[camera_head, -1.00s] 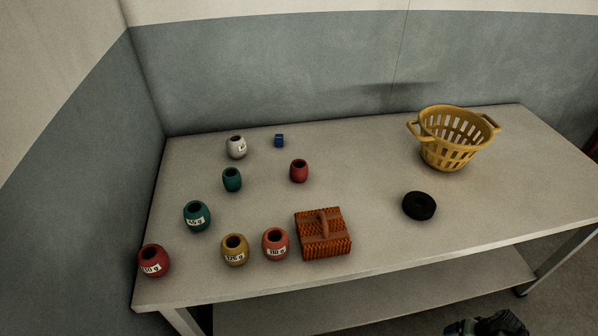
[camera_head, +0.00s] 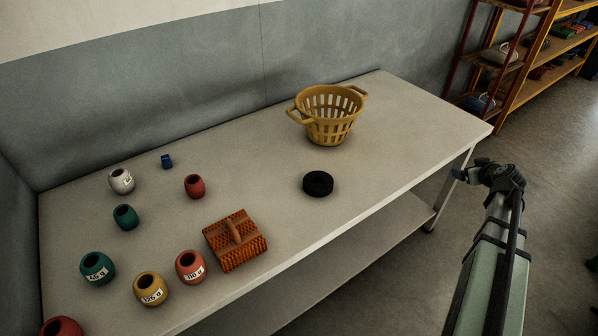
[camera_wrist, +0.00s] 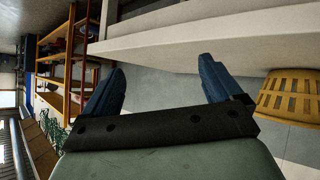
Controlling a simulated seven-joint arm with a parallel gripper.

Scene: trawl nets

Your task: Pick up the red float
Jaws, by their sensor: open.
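A small plain red float (camera_head: 194,186) stands upright on the table, left of the black ring. A larger red float (camera_head: 62,327) with a label in the earlier view is cut off at the bottom left. A lighter orange-red float (camera_head: 190,267) labelled 110 g stands near the front edge. My gripper (camera_head: 463,174) is off the table's right end, far from the floats. In the wrist view my gripper (camera_wrist: 162,65) has its two blue fingers spread with nothing between them. No float shows there.
On the table (camera_head: 262,160) are a yellow basket (camera_head: 330,124), a black ring (camera_head: 318,184), an orange brush-like block (camera_head: 235,240), a blue cube (camera_head: 167,161), and white, green and yellow floats. A shelf rack (camera_head: 510,60) stands at the right.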

